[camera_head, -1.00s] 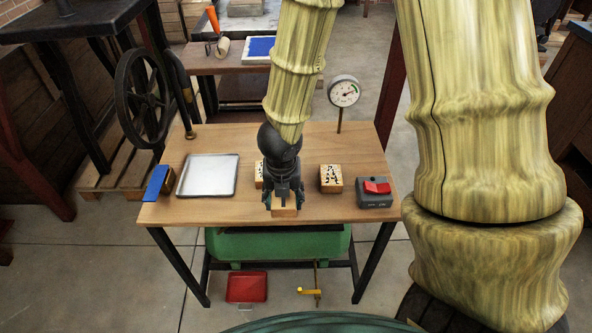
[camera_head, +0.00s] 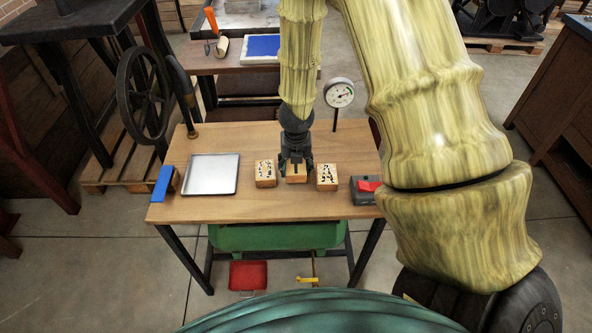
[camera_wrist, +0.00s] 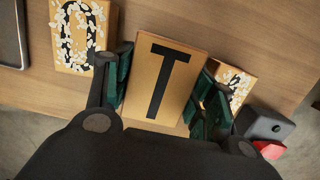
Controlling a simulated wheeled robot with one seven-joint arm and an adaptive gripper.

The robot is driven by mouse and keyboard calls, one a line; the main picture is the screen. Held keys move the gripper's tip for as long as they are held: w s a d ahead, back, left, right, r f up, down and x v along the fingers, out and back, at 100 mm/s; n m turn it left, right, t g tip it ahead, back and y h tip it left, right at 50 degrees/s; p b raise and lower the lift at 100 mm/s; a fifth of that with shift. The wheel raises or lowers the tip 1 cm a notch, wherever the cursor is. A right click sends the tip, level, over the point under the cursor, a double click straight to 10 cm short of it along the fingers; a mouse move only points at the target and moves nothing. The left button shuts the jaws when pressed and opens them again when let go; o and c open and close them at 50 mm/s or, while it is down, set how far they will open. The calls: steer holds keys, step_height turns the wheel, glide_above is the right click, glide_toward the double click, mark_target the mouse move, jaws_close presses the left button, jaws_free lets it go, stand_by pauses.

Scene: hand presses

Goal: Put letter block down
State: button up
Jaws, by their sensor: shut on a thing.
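My gripper (camera_head: 296,170) is shut on a wooden letter block (camera_head: 297,179) with a black T on its face. In the wrist view, the held T block (camera_wrist: 164,82) sits between the two green-padded fingers. Letter blocks with white flecks stand on both sides of it on the table: one at left (camera_head: 265,174) and one at right (camera_head: 326,177). In the wrist view, the left block shows beside the left finger (camera_wrist: 83,35); the right one is partly hidden by the right finger. I cannot tell whether the T block touches the table.
The wooden table (camera_head: 225,208) holds a metal tray (camera_head: 210,174), a blue-topped block (camera_head: 162,184) at the left edge and a grey box with a red switch (camera_head: 366,187) at right. A dial gauge (camera_head: 339,93) stands at the back. Bare table lies in front of the blocks.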

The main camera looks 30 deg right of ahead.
mark_target(296, 173)
steer(key=shift+w+d+f, duration=0.2)
steer(key=shift+f+b, duration=1.45)
steer(key=shift+f, duration=0.15)
steer(key=shift+f, duration=0.15)
steer(key=o, duration=1.2)
steer(key=shift+c, duration=0.2)
steer(key=r+p, duration=0.3)
steer(key=r, duration=0.1)
steer(key=s+r+p, duration=0.1)
steer(key=r+p, duration=0.2)
steer(key=r, duration=0.1)
steer(key=a+r+p, duration=0.1)
steer(key=r+p, duration=0.2)
steer(key=r, duration=0.1)
steer(key=shift+s+r, duration=0.15)
steer(key=shift+s, duration=0.2)
